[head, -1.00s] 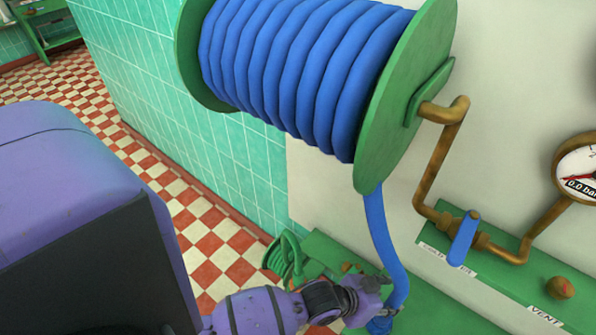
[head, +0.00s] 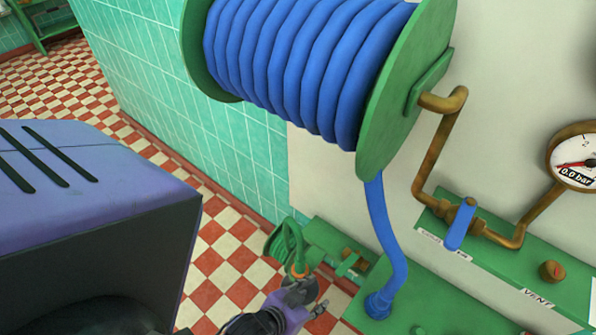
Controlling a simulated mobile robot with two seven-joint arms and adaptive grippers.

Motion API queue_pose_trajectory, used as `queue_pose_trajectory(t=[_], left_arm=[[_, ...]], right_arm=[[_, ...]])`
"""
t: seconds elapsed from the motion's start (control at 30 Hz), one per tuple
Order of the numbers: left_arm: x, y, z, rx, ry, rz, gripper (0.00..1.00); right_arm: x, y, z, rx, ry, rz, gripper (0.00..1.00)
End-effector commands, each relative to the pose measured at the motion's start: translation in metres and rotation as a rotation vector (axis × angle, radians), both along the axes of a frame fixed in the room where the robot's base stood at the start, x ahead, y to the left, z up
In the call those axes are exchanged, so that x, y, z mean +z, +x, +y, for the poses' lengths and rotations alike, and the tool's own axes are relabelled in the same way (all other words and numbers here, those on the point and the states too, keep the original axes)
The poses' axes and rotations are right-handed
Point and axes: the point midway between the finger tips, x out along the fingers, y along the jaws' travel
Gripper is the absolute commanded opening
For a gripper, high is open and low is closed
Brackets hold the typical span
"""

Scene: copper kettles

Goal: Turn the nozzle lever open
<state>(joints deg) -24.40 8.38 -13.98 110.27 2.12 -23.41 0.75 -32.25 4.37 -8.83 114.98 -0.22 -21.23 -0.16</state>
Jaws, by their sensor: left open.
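My left gripper (head: 312,302) comes in at the bottom of the head view, open and apparently empty. It is just below a green curved part with an orange collar (head: 299,271). I cannot tell whether they touch, or whether this part is the nozzle. The blue hose (head: 384,230) hangs from the reel to a flared blue end (head: 378,305) on the green bench, right of the gripper. No lever can be made out at either place. A blue lever (head: 460,227) sits on the brass pipe at the right, slanting across it. My right gripper is not in view.
The green reel with coiled blue hose (head: 300,65) fills the upper middle. A pressure gauge (head: 574,163) reads 0.0 bar. A brass knob (head: 552,271) marked VENT sits on the green ledge.

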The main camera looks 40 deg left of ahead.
Motion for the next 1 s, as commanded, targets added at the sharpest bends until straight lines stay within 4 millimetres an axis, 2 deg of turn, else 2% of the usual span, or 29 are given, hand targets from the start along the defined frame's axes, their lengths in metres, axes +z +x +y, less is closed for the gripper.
queue_pose_trajectory(t=[0.1, 0.23, 0.63, 0.87, 0.93, 1.0], left_arm=[[-0.003, -0.016, 0.008, 0.024, 0.007, 0.019, 0.41], [-0.006, -0.026, 0.015, 0.041, 0.013, 0.031, 0.41], [-0.007, -0.032, 0.017, 0.049, 0.017, 0.039, 0.41], [-0.011, -0.033, 0.018, 0.044, 0.023, 0.040, 0.10], [-0.023, -0.033, 0.022, 0.025, 0.048, 0.041, 0.01], [-0.045, -0.031, 0.029, -0.012, 0.096, 0.032, 0.00]], right_arm=[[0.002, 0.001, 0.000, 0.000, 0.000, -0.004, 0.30], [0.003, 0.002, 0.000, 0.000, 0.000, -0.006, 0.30], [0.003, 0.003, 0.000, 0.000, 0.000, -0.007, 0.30], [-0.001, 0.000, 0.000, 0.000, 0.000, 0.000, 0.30], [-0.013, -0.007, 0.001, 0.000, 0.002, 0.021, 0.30], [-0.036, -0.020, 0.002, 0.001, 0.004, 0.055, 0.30]])
